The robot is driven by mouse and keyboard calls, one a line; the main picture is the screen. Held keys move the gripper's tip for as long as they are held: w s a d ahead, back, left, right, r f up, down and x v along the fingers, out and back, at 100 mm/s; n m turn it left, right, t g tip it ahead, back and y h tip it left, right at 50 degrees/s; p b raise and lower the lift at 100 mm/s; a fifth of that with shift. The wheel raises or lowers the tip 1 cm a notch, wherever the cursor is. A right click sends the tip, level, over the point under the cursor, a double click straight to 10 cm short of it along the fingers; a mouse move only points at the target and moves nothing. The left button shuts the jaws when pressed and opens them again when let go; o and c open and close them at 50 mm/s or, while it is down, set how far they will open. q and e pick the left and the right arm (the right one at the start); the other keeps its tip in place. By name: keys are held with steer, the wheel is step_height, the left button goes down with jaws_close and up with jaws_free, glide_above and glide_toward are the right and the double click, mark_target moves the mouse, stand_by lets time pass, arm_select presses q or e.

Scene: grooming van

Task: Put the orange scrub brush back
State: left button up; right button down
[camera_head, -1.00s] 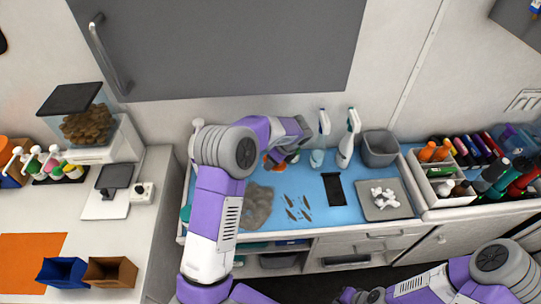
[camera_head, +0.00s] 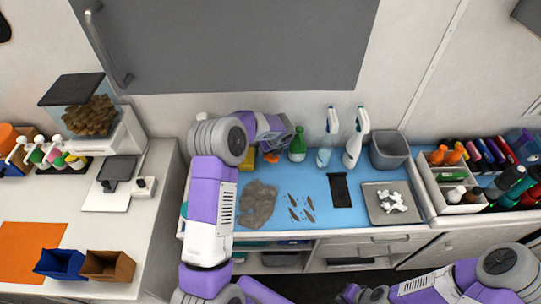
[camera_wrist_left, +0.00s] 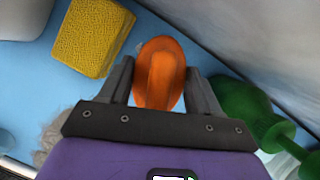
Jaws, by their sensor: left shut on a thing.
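The orange scrub brush (camera_wrist_left: 160,75) is between the fingers of my left gripper (camera_wrist_left: 158,85), which is shut on it, in the left wrist view. In the head view only a bit of the orange brush (camera_head: 271,158) shows below my left gripper (camera_head: 277,138), near the back of the blue counter mat (camera_head: 270,181). I cannot tell whether the brush touches the mat. My right gripper (camera_head: 362,294) is low at the bottom edge, partly cut off, and its jaws are not clear.
A yellow sponge (camera_wrist_left: 92,37) lies left of the brush and a green bottle (camera_wrist_left: 243,105) stands right of it. White spray bottles (camera_head: 355,138), a grey bin (camera_head: 388,150) and a tray (camera_head: 376,212) are further right.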

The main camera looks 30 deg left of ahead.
arm_select(q)
steer(key=shift+f, duration=1.25)
steer(key=shift+f, duration=0.15)
steer(key=o, duration=0.9)
steer(key=shift+o, duration=0.2)
steer(key=shift+r, duration=0.2)
steer(key=p+v, duration=0.1)
steer(key=v, duration=0.6)
steer(key=shift+r, duration=0.25)
